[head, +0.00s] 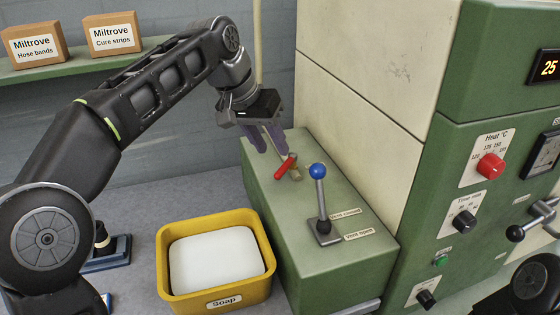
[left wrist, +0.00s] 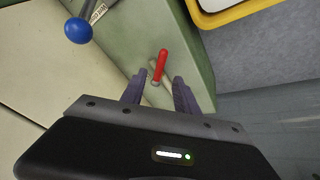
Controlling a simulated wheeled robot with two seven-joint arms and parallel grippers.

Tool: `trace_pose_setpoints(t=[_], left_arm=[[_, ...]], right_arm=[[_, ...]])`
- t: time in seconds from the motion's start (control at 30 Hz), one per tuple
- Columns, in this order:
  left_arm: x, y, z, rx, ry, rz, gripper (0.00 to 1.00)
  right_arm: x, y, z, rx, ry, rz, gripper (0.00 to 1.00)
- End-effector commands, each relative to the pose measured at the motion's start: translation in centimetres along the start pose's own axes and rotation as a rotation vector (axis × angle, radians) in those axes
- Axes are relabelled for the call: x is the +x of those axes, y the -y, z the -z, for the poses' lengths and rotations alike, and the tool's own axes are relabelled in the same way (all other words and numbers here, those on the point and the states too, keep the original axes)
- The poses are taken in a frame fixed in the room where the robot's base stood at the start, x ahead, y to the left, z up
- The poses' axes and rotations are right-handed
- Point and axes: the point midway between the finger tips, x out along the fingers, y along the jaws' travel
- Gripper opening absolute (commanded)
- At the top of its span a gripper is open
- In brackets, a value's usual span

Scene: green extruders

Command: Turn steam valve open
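The valve's red handle (head: 286,166) sits on a small brass-coloured body on top of the green housing, at its far left part. It also shows in the left wrist view (left wrist: 161,64), just beyond the fingertips and roughly in line with the gap between them. My left gripper (head: 265,138) is open, its two dark fingers pointing down just behind and above the handle in the head view. In the left wrist view the fingers (left wrist: 158,84) are apart with nothing between them. Contact with the handle cannot be made out.
A blue-knobbed vent lever (head: 318,172) stands upright close to the right of the valve. A yellow soap bin (head: 262,288) stands in front left of the green housing (head: 345,275). A control panel (head: 455,245) rises at right. Boxes (head: 36,47) sit on a shelf behind.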

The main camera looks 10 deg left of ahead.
Motion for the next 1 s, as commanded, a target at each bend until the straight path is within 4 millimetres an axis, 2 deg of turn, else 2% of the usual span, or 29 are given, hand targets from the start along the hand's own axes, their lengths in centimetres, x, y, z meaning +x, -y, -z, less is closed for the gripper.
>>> trace_pose_setpoints(t=[0.2,0.4,0.73,1.0], left_arm=[[3.6,0.1,-0.1,-0.001,0.003,0.001,0.37],[5.8,0.1,-0.1,-0.002,0.001,0.000,0.37],[6.3,0.1,0.0,-0.002,-0.001,0.000,0.37],[6.3,0.1,0.0,-0.001,-0.001,0.000,0.16]], right_arm=[[0.3,-0.1,0.0,0.000,0.000,0.000,0.36],[0.3,-0.1,0.0,0.000,0.000,0.000,0.36],[0.3,-0.1,0.0,0.000,0.000,0.000,0.36],[0.3,-0.1,0.0,0.000,0.000,0.000,0.36]])
